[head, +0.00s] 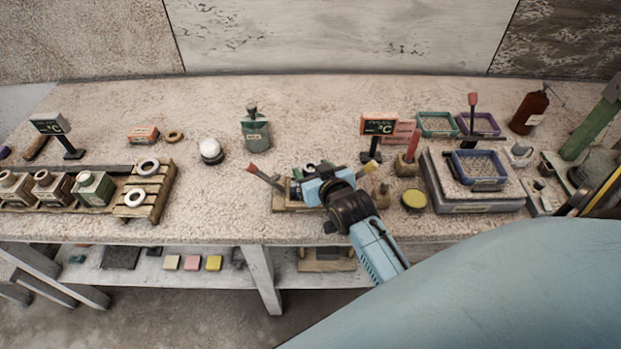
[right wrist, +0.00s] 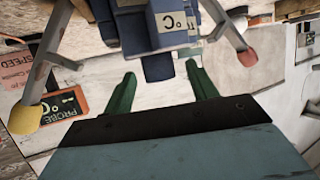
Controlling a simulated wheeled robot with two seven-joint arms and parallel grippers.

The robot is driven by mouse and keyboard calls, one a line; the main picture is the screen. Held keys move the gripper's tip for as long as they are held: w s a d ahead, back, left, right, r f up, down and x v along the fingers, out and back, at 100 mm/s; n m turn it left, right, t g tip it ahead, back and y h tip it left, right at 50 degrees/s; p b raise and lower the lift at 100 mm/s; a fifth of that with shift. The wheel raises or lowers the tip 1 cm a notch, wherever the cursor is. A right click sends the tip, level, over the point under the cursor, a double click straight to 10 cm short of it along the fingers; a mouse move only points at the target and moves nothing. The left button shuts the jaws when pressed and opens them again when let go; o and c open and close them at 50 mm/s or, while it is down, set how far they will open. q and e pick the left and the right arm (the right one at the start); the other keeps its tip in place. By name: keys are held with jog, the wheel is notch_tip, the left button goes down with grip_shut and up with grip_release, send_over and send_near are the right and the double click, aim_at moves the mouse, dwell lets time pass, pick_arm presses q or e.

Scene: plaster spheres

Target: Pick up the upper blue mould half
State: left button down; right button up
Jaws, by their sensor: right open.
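A dark blue block (right wrist: 157,68), which looks like the blue mould, shows in the right wrist view beyond my fingertips. In the head view my right gripper (head: 312,173) is over a wooden tray (head: 283,204) and hides most of the mould. In the right wrist view my right gripper (right wrist: 160,84) is open, its green fingers apart with nothing gripped. My left gripper is not in view.
A scale (head: 437,184) bears a blue-rimmed tray (head: 457,158). A white sphere (head: 209,147) sits to the left.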

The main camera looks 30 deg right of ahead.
jog(key=shift+w+d+f, duration=0.1)
jog(key=shift+w+f, duration=0.2)
jog(key=shift+w, duration=0.35)
jog(key=shift+c, duration=0.5)
jog(key=c, duration=1.2)
